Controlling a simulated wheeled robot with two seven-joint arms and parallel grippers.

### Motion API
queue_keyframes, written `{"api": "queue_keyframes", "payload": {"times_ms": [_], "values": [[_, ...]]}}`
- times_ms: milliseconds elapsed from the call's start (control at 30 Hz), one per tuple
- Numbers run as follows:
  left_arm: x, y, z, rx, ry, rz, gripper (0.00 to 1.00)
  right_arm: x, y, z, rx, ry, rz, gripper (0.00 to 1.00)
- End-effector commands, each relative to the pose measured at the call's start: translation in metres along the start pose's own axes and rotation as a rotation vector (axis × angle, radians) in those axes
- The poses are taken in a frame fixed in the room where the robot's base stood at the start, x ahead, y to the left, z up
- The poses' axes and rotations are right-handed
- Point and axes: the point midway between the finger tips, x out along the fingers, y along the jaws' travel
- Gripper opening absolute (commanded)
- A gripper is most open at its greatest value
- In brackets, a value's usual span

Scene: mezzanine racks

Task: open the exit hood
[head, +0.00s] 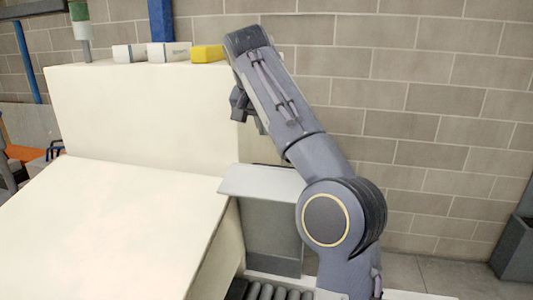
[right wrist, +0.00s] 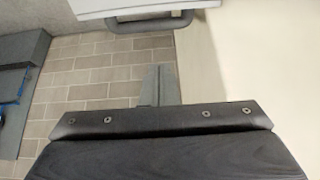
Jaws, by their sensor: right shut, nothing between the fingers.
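The exit hood, a light grey panel (head: 262,181) with a darker front, juts from the side of the cream machine above a short roller run. In the right wrist view its pale edge (right wrist: 135,5) is at the top, with a grey bar handle (right wrist: 150,24) along it. My right gripper (head: 250,112) hangs beside the machine's upper body, above the hood, partly hidden by my own arm. In the wrist view its fingers (right wrist: 158,84) are shut and empty, pointing toward the handle but apart from it. My left gripper is out of view.
The cream machine body (head: 150,100) fills the left, close beside my right gripper. White boxes (head: 168,51) and a yellow block (head: 207,54) lie on its top. Rollers (head: 263,290) run below the hood. A brick wall stands behind; a grey bin (head: 518,245) is far right.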

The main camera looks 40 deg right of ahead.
Motion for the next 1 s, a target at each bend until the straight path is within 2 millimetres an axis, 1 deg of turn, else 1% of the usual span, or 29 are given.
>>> {"api": "queue_keyframes", "payload": {"times_ms": [167,300,433,500,700,833,1000], "values": [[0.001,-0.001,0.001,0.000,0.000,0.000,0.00,0.035,0.002,0.001,-0.001,-0.004,0.005,0.00],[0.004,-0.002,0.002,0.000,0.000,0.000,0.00,0.067,0.002,0.002,0.000,-0.005,0.005,0.00],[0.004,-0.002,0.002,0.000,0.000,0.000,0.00,0.093,0.002,0.001,-0.001,-0.005,0.003,0.00],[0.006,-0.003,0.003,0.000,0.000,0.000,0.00,0.086,0.001,0.013,-0.004,-0.001,-0.004,0.00],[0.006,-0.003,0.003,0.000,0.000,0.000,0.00,0.078,0.001,0.033,-0.003,-0.003,-0.002,0.00],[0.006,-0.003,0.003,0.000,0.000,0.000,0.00,0.076,0.001,0.038,-0.002,-0.002,-0.001,0.00],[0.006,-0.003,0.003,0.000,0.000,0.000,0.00,0.076,0.000,0.039,-0.001,-0.002,-0.001,0.00]]}}
